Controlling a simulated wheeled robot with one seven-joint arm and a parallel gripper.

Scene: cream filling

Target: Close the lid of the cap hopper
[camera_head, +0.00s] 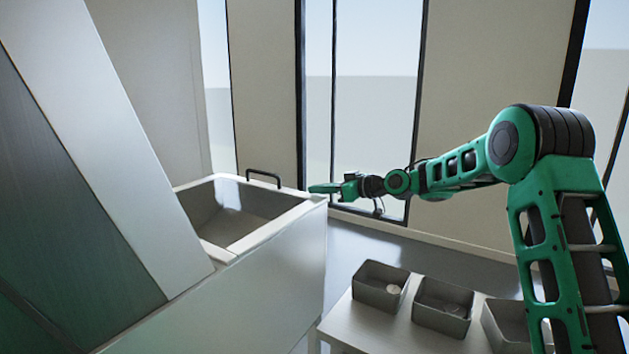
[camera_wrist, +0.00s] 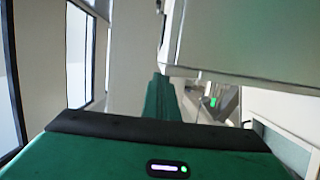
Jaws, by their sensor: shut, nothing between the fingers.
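The cap hopper (camera_head: 285,245) is a pale box with an open top, left of centre in the head view; its inside shows. A black bar handle (camera_head: 264,173) stands at its far rim. I cannot clearly make out the lid panel. My gripper (camera_head: 312,189) is shut and empty, pointing left close to the hopper's far right corner; I cannot tell whether it touches. In the wrist view my green fingers (camera_wrist: 160,98) point away from the camera, and a pale box-like surface (camera_wrist: 245,40) fills the upper right.
A large slanted pale and green panel (camera_head: 75,150) stands at the left, beside the hopper. A low white table (camera_head: 365,325) at lower right holds grey bins (camera_head: 380,290), two with small round items. Windows and a wall stand behind; floor shows between hopper and wall.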

